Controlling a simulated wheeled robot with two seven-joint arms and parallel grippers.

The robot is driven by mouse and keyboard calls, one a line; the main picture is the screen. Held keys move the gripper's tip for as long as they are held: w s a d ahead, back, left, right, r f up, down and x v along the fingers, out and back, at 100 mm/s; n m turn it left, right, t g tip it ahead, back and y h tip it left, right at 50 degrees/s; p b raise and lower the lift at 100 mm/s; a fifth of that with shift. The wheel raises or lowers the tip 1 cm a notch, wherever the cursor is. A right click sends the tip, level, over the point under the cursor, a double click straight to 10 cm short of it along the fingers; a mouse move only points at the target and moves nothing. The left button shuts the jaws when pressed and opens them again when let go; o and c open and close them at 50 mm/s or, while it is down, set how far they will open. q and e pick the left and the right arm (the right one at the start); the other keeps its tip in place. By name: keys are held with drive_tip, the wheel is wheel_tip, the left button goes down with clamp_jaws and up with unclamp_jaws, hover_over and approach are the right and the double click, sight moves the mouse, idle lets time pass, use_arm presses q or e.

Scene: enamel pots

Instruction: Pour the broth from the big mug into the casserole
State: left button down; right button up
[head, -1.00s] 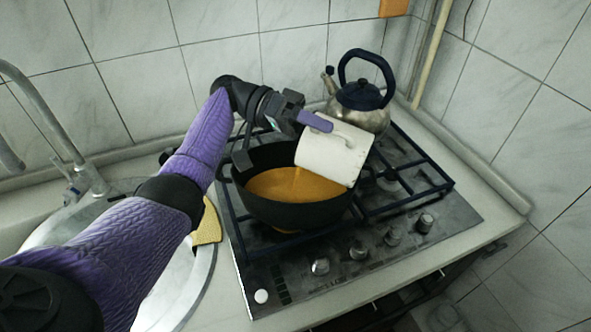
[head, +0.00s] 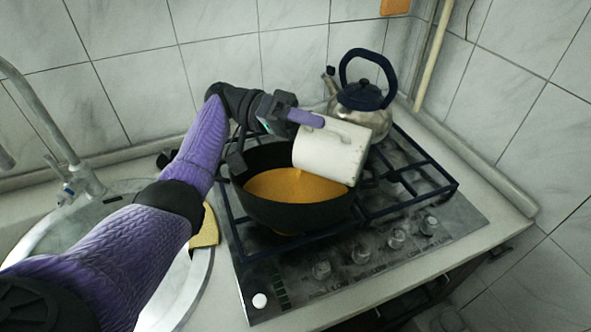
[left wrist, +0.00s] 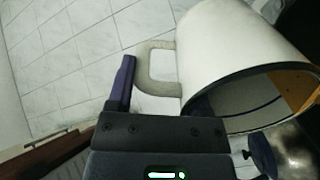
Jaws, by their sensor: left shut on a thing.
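The big white mug (head: 330,152) is tilted over the black casserole (head: 290,212), its mouth turned down toward the pot. My left gripper (head: 318,122) is shut on the mug's handle. In the left wrist view, the mug (left wrist: 235,50) shows its open mouth, with some orange-brown broth (left wrist: 298,88) inside at the right; the handle (left wrist: 158,68) is by the gripper's fingers (left wrist: 160,95). Orange broth (head: 292,186) lies in the casserole, which stands on the stove's left burner grate. A small bit of broth shows at the mug's lower lip. My right gripper is in neither view.
A steel kettle (head: 362,108) with a dark blue handle stands at the back of the stove, close behind the mug. A sink (head: 60,225) with a faucet (head: 45,115) and a yellow sponge (head: 205,228) are at the left. The grate's right side (head: 420,190) is free.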

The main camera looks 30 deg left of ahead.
sight(338, 128)
use_arm(q)
drive_tip(key=shift+a+h+b, duration=0.4)
drive_tip(key=shift+b, duration=0.1)
drive_tip(key=d+r+y+p, duration=0.1)
drive_tip(key=p, duration=0.2)
drive_tip(key=d+r+y+p, duration=0.1)
drive_tip(key=r+p, duration=0.1)
drive_tip(key=p, duration=0.2)
drive_tip(key=shift+d+r+y, duration=0.3)
drive_tip(key=shift+d+y, duration=0.05)
drive_tip(key=shift+y, duration=0.05)
drive_tip(key=shift+s+d+f+y, duration=0.1)
drive_tip(key=shift+d+f+y, duration=0.3)
drive_tip(key=shift+d+f, duration=0.5)
drive_tip(key=d+y+p, duration=0.1)
drive_tip(key=p, duration=0.1)
drive_tip(key=d+r+y+p, duration=0.1)
drive_tip(key=p, duration=0.1)
drive_tip(key=d+y+p, duration=0.1)
drive_tip(key=p, duration=0.2)
drive_tip(key=shift+d+r+y, duration=0.2)
drive_tip(key=shift+r+y, duration=0.1)
drive_tip(key=shift+r, duration=0.05)
drive_tip(key=d+f+y+p, duration=0.2)
drive_tip(key=d+f+y, duration=0.5)
drive_tip(key=d+y, duration=0.2)
drive_tip(key=shift+w+d+y+p, duration=0.25)
drive_tip(key=shift+y+p, duration=0.15)
drive_tip(key=shift+y, duration=0.8)
